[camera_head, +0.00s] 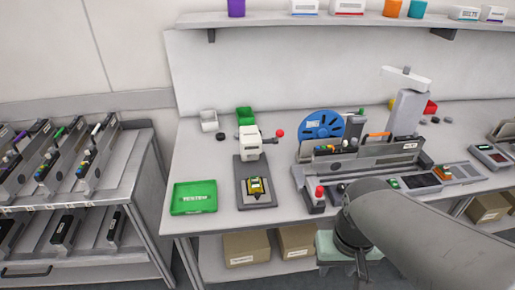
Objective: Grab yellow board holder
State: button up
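The yellow board holder (256,190) is small and yellow with dark parts. It sits on the dark base plate (243,200) of a small white-headed press (249,142), near the front of the bench. My arm reaches in from the right edge, and its dark wrist end (352,238) hangs at the bench's front edge, right of and nearer than the holder. My gripper is apart from the holder; its fingers cannot be made out.
A green tray (194,197) lies left of the press. A grey feeder machine (360,160) with a blue reel (321,125) and a red-button box (318,200) stand to the right. A trolley (120,195) with several feeders is at far left. Cardboard boxes (247,247) sit below the bench.

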jog(key=o, duration=0.5)
notch_tip(320, 180, up, 6)
jog(key=n+b, duration=0.5)
jog(key=n, duration=1.5)
send_over(255, 179)
jog(key=shift+g, duration=0.3)
jog(key=f, duration=1.1)
jog(key=shift+w+d+f, duration=0.1)
jog(key=shift+w+f, duration=0.15)
jog(key=shift+f, duration=0.15)
jog(key=shift+s+f+p, duration=0.2)
jog(key=shift+f+p, duration=0.45)
jog(key=shift+f, duration=2.05)
